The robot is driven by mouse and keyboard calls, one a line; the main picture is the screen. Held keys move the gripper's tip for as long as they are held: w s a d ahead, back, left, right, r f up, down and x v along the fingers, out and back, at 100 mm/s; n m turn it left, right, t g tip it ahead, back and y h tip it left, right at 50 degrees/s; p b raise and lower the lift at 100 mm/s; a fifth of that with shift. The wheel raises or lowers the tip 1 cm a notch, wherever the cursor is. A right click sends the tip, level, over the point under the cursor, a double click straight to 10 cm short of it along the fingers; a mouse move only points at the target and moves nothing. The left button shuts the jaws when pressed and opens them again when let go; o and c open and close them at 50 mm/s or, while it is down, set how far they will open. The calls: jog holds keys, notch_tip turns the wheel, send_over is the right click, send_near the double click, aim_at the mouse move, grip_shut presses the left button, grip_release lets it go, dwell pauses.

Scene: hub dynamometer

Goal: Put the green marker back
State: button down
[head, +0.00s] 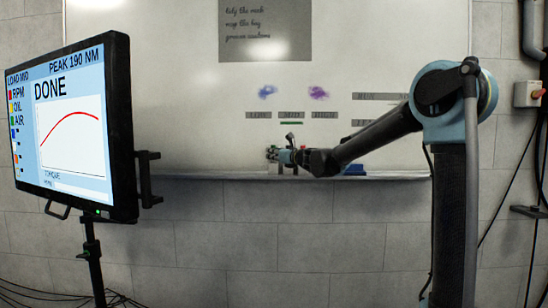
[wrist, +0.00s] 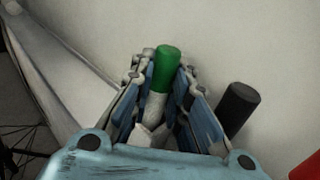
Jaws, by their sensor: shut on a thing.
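The green marker (wrist: 165,70), with a green cap end and a pale barrel, is between the two fingers of my gripper (wrist: 161,78) in the wrist view. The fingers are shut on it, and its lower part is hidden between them. In the head view my gripper (head: 273,154) is low in front of the whiteboard (head: 190,90), close to the ledge (head: 225,178) along its bottom edge. The marker cannot be made out there. Whether it touches the ledge, I cannot tell.
A dark cylinder (wrist: 236,108), perhaps another marker, is just right of my fingers. A red thing (wrist: 308,168) shows at the corner. A blue block (head: 355,169) is on the ledge. A monitor (head: 75,130) stands left.

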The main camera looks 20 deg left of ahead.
jog(key=c, duration=1.8)
grip_release()
jog(key=shift+s+d, duration=0.1)
jog(key=shift+d, duration=0.05)
jog(key=s+d+f+n+g+h, duration=0.1)
jog(key=s+d+f+n, duration=0.25)
jog(key=s+d, duration=0.45)
jog(key=s+d+f+n+g, duration=0.1)
jog(key=s+d+f+n, duration=0.1)
jog(key=s+d+n, duration=0.6)
jog(key=s+d+f+n+g+h, duration=0.2)
jog(key=s+d+f+n+h, duration=0.2)
jog(key=s+d+f, duration=0.4)
jog(key=s+d+f+n+g+h, duration=0.2)
jog(key=s+d+f+n+h, duration=0.3)
jog(key=s+d+f, duration=0.4)
jog(key=s+d+f+n+g+h, duration=0.2)
jog(key=s+d+f+n+h, duration=0.2)
jog(key=s+d+f, duration=0.5)
jog(key=shift+d+f+n+g, duration=0.1)
jog(key=shift+d+f+n, duration=0.1)
jog(key=shift+d+f, duration=1.1)
jog(key=shift+d+f+n+g, duration=0.15)
jog(key=shift+d+f, duration=0.35)
jog(key=shift+d, duration=1.55)
jog(key=shift+d+f+n+g, duration=0.1)
jog(key=shift+d+f+n, duration=0.1)
jog(key=shift+d+f, duration=1.1)
